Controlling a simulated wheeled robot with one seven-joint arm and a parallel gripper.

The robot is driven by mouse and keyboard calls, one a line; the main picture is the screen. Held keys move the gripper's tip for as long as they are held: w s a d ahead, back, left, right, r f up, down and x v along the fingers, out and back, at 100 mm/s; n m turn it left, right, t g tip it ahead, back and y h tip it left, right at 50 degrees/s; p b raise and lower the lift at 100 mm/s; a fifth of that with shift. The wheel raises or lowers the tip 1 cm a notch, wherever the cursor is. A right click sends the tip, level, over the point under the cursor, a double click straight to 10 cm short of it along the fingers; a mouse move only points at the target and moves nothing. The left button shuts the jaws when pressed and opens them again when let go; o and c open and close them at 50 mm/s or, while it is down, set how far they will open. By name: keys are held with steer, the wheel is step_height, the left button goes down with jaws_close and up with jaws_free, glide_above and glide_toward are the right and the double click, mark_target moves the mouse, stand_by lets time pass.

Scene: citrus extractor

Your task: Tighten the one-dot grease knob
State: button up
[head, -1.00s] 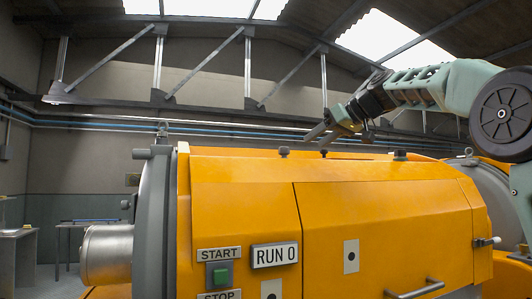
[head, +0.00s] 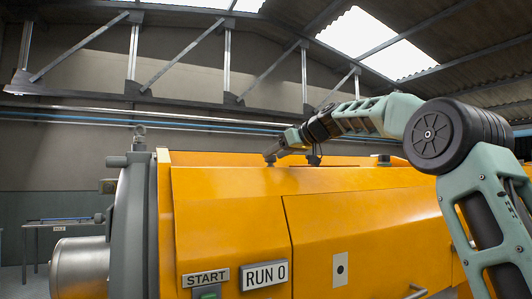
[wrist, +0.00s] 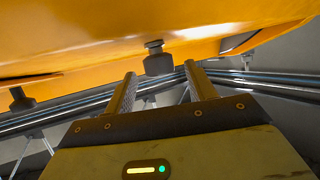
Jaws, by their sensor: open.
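Small dark grease knobs stand on top of the orange machine (head: 230,215). The left knob (head: 270,158) is at my fingertips, a middle knob (head: 313,160) is under my wrist, and another knob (head: 384,160) is further right. I cannot make out dots on any of them. My gripper (head: 276,151) is open and empty. In the wrist view a knob (wrist: 158,62) sits just beyond and between the open fingertips (wrist: 158,76), with no clear contact. A second knob (wrist: 21,100) shows at the left there.
A white plate with one dark dot (head: 340,269) is on the machine's front. The START sign (head: 206,278) and RUN 0 sign (head: 265,275) are at lower left. A lifting eye (head: 139,138) rises at the machine's left end. Air above the machine is free.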

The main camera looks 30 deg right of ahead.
steer(key=shift+p+x, duration=0.95)
steer(key=shift+x, duration=1.6)
steer(key=c, duration=1)
steer(key=shift+o, duration=0.2)
steer(key=shift+a, duration=0.1)
